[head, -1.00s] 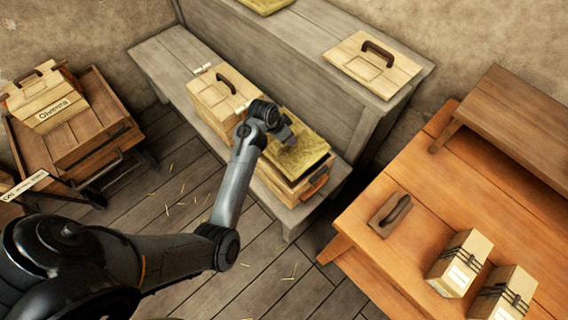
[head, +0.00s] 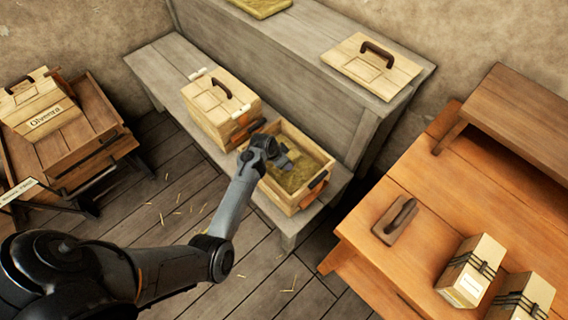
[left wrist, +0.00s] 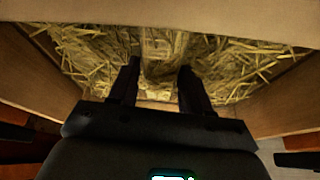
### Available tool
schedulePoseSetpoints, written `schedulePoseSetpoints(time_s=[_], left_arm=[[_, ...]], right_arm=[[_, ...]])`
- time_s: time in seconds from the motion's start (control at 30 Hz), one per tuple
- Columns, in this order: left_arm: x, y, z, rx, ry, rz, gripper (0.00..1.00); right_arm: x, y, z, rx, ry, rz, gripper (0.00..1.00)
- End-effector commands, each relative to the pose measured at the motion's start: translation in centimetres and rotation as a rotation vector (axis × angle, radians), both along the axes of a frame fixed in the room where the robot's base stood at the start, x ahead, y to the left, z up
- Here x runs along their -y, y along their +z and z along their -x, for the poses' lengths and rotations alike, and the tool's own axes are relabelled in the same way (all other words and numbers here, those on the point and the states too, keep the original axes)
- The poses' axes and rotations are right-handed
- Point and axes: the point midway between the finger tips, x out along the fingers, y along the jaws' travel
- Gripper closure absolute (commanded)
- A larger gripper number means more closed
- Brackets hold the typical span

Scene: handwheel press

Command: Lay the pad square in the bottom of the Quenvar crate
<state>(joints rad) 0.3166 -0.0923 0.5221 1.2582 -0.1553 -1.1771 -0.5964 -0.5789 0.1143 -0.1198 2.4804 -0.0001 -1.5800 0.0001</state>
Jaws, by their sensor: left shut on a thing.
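The straw pad (head: 292,180) is inside the open wooden crate (head: 316,152) on the low grey bench, below its rim. No name is readable on this crate, so I cannot confirm it is the Quenvar one. My left gripper (head: 284,162) reaches down inside the crate, shut on the pad. In the left wrist view, straw (left wrist: 235,65) spreads on both sides of my left gripper (left wrist: 158,78), with crate walls around it. My arm hides part of the pad. I cannot tell whether it lies flat and square. My right gripper is not in view.
A lidded crate (head: 215,100) stands close to the open crate's left. A loose lid (head: 372,68) and another pad (head: 262,6) lie on the higher ledge. The orange table (head: 400,260) at right holds a handled tool (head: 394,220) and boxes. A crate marked Olvenra (head: 40,100) is at left.

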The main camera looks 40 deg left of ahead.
Motion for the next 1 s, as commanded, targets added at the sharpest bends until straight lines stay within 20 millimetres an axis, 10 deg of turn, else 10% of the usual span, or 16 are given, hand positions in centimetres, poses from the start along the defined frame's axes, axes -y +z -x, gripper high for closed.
schedulePoseSetpoints(time_s=[0.93, 0.97, 1.0], left_arm=[[0.0, -2.4, -0.1, 0.002, 0.0, 0.0, 0.97], [0.0, -2.5, 0.0, 0.0, 0.0, 0.0, 0.49], [0.0, -2.5, 0.0, 0.0, 0.0, 0.0, 0.43]], right_arm=[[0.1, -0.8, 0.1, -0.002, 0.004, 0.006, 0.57], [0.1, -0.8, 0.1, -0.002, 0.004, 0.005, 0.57], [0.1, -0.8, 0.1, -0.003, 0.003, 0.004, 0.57]])
